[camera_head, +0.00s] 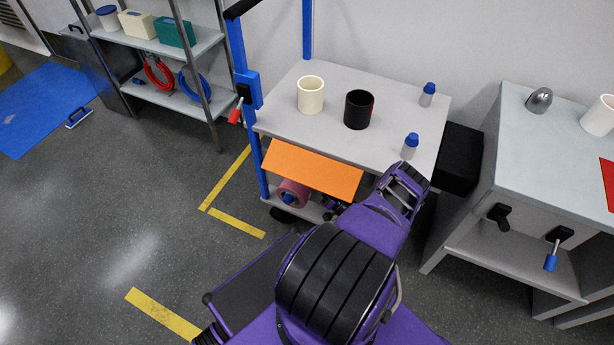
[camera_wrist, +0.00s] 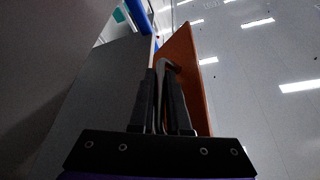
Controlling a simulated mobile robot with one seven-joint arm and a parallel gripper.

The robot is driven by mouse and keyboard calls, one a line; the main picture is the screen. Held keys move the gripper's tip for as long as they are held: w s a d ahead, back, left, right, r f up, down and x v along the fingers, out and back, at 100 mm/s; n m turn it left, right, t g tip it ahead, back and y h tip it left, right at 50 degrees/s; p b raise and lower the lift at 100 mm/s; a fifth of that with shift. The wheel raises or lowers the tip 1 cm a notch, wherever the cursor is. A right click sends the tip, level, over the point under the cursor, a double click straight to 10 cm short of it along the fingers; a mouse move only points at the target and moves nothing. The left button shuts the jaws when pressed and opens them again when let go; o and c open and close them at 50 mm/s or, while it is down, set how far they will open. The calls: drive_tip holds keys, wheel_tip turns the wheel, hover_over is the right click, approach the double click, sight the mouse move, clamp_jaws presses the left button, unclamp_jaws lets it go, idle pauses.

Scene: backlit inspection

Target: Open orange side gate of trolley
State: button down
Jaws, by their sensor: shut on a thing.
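The trolley has a pale grey top (camera_head: 335,122) and blue posts. Its orange side gate (camera_head: 312,171) is a flat panel along the front edge of the top, over the lower shelf, and looks tilted outward. In the wrist view the orange gate (camera_wrist: 190,70) rises at an angle beside a grey panel. My gripper (camera_wrist: 165,85) is shut on a curved grey handle (camera_wrist: 161,70) at the gate's inner side. The fingers hide part of the handle. In the head view my purple arm reaches toward the trolley and the grip on the handle cannot be made out.
A cream cup (camera_head: 311,95), a black cup (camera_head: 358,109) and two blue-capped bottles (camera_head: 409,146) stand on the trolley. A pink roll (camera_head: 292,193) lies below the gate. A grey bench (camera_head: 535,140) stands at right, a shelf rack (camera_head: 150,45) at left. Floor at left is open.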

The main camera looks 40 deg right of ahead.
sight(319, 186)
drive_tip(key=shift+w+d+r, duration=0.1)
drive_tip(key=shift+r, duration=0.05)
drive_tip(key=c, duration=1.2)
unclamp_jaws()
drive_tip(key=shift+o, duration=0.2)
drive_tip(key=shift+s+d+f, duration=0.1)
drive_tip(key=shift+s+f, duration=0.2)
drive_tip(key=shift+s, duration=0.2)
drive_tip(key=v, duration=0.3)
drive_tip(key=shift+s+f, duration=0.1)
drive_tip(key=shift+s, duration=0.1)
drive_tip(key=s+d, duration=0.2)
drive_tip(key=s, duration=1)
drive_tip(key=shift+d, duration=0.4)
drive_tip(key=shift+s, duration=0.15)
